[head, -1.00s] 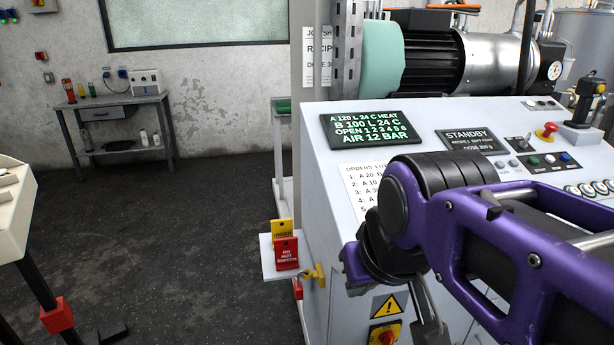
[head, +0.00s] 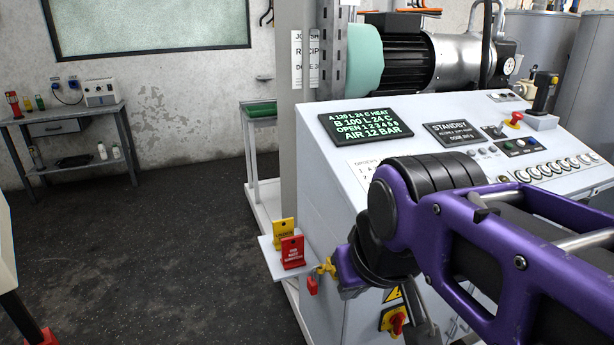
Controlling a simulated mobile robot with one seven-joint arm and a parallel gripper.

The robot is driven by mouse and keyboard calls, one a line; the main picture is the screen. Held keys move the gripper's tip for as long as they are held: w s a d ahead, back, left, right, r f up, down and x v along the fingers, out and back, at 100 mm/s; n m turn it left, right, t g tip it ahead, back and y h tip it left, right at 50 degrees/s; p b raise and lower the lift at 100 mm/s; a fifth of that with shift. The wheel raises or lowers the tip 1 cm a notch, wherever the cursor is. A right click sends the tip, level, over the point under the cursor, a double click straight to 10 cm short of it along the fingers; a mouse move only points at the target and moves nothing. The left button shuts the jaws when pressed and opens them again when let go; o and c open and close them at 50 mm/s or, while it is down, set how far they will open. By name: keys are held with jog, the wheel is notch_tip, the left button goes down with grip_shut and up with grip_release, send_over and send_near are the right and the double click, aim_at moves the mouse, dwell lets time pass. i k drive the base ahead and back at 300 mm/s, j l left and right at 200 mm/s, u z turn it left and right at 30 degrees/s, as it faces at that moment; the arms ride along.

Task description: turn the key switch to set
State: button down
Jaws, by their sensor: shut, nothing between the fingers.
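The grey sloped console (head: 310,165) stands at the right. A small switch with a dark lever-like part (head: 494,131) sits right of the STANDBY display (head: 452,134); it may be the key switch, but its markings and position are too small to read. My purple and black arm reaches in from the right and covers the lower front of the console. I cannot make out my gripper's fingers; the far end of the arm is hidden or out of view.
A red mushroom button (head: 515,119) and a joystick (head: 543,95) are at the console's right. Red (head: 292,252) and yellow (head: 284,231) tags stand on a side shelf. A red rotary switch (head: 397,322) is low on the front. Open floor lies left.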

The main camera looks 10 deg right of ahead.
aim_at(498, 132)
jog(key=z, duration=1.25)
jog(key=u, duration=0.3)
jog(key=i+l+u, duration=0.15)
jog(key=l+u, duration=0.25)
jog(key=i+l+u, duration=0.1)
jog(key=l+u, duration=0.4)
jog(key=l, duration=0.2)
jog(key=i+l+u, duration=0.15)
jog(key=l, duration=0.2)
jog(key=l+u, duration=0.15)
jog(key=l, duration=1.55)
jog(key=l+z, duration=0.1)
jog(key=l, duration=1)
